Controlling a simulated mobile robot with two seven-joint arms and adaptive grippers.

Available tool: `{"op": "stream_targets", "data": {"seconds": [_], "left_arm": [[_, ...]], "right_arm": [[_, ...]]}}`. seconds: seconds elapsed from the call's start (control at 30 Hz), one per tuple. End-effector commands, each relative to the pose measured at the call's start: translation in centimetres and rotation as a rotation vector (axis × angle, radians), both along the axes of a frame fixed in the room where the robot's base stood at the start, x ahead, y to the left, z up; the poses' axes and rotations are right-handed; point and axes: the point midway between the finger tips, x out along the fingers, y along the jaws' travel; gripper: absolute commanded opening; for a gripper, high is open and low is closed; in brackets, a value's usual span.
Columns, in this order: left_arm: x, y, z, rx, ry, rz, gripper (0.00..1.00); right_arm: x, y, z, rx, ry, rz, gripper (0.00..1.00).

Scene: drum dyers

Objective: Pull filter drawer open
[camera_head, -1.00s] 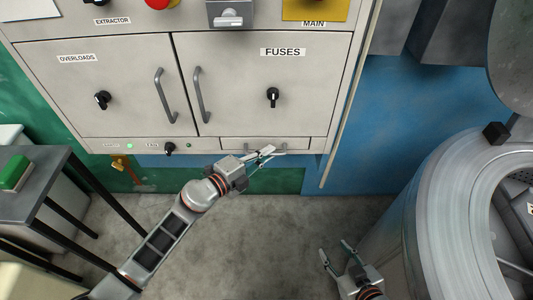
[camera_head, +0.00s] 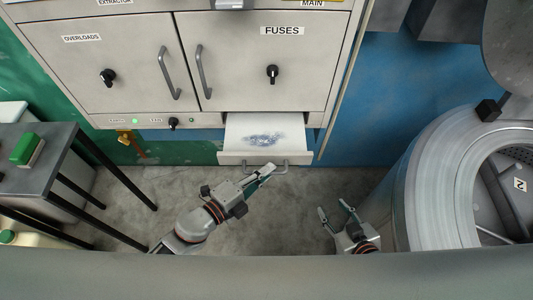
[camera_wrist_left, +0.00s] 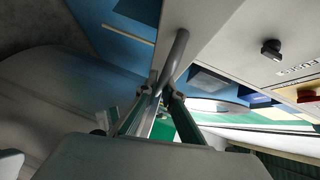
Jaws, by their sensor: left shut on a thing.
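The filter drawer (camera_head: 235,130) at the cabinet's bottom right stands pulled out, showing a pale inside with a bluish-grey patch of lint (camera_head: 263,139). Its bar handle (camera_head: 281,170) is on the front face. My left gripper (camera_head: 266,170) is shut on the handle. In the left wrist view the fingers (camera_wrist_left: 158,96) close around the grey bar (camera_wrist_left: 176,52); the exact contact is partly hidden. My right gripper (camera_head: 333,208) is open and empty, lower right of the drawer and left of the drum machine.
The cabinet (camera_head: 100,80) has two shut doors with handles and black knobs. A dark table (camera_head: 60,150) with a green button box (camera_head: 26,149) stands at left. A large round drum machine (camera_head: 430,170) fills the right. Bare floor (camera_head: 290,210) lies below the drawer.

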Motion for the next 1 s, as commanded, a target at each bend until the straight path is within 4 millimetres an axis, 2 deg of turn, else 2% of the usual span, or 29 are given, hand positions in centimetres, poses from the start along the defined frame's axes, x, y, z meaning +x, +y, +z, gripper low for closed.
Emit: {"op": "stream_targets", "data": {"seconds": [0.13,0.5,0.53,0.6,1.0], "left_arm": [[-1.1,0.1,0.0,0.000,0.000,0.001,0.00],[-1.2,0.1,0.0,0.000,-0.001,0.001,0.00],[-1.2,0.1,0.0,0.000,-0.001,0.001,0.12],[-1.2,0.1,0.0,0.000,-0.001,0.001,0.25],[-1.6,0.4,0.0,0.001,0.001,0.001,0.25]], "right_arm": [[-0.1,0.0,-0.2,-0.001,0.005,0.000,0.40],[-0.2,0.0,-0.3,-0.001,0.006,0.000,0.40],[-0.2,0.0,-0.2,-0.001,0.006,0.000,0.40],[-0.1,0.0,-0.2,-0.001,0.005,0.000,0.40],[-0.1,-0.1,-0.1,-0.004,0.003,0.001,0.40]]}}
